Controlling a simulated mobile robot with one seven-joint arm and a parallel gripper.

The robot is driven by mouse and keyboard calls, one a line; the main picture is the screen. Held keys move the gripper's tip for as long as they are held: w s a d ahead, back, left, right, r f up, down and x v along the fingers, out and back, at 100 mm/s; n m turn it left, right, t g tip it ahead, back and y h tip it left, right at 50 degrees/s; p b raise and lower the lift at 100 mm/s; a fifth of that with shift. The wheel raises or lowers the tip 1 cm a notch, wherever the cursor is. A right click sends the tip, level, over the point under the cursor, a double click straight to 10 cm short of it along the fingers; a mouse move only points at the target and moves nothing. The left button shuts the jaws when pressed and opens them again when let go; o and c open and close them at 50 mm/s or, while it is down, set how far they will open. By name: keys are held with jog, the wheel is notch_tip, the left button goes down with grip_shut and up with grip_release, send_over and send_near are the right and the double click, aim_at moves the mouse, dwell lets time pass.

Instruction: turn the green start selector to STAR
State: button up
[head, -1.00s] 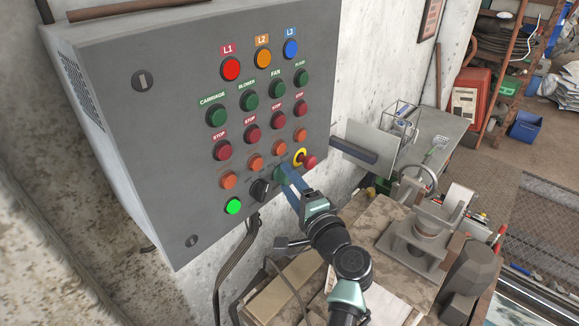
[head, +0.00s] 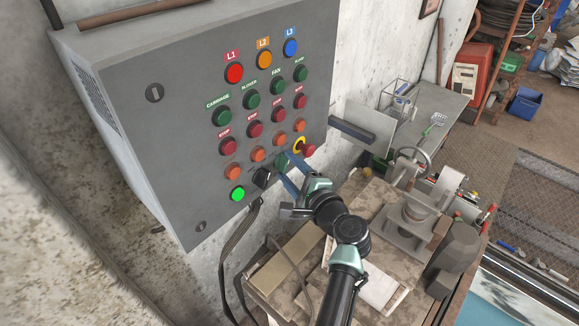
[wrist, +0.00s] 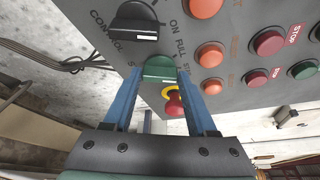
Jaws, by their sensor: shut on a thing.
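The green start selector (wrist: 159,68) sits low on the grey panel, between the black control knob (wrist: 138,20) and the red emergency stop (wrist: 174,106). My gripper (wrist: 160,78) has one blue finger on each side of the selector and is shut on it. In the head view the selector (head: 281,161) is small and partly covered by my gripper (head: 286,171). Lettering beside the selector is partly hidden by the fingers; "FULL" can be read at its upper right. I cannot tell which mark the selector points at.
The yellow-ringed red emergency stop (head: 308,151) is close to the right finger. Orange buttons (head: 258,154) stand just above, and a lit green button (head: 237,194) is at lower left. A bench (head: 385,280) with machinery lies below and right.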

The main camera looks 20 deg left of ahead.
jog(key=o, duration=1.4)
jog(key=shift+c, duration=0.2)
jog(key=b+v, duration=0.1)
jog(key=v, duration=1.2)
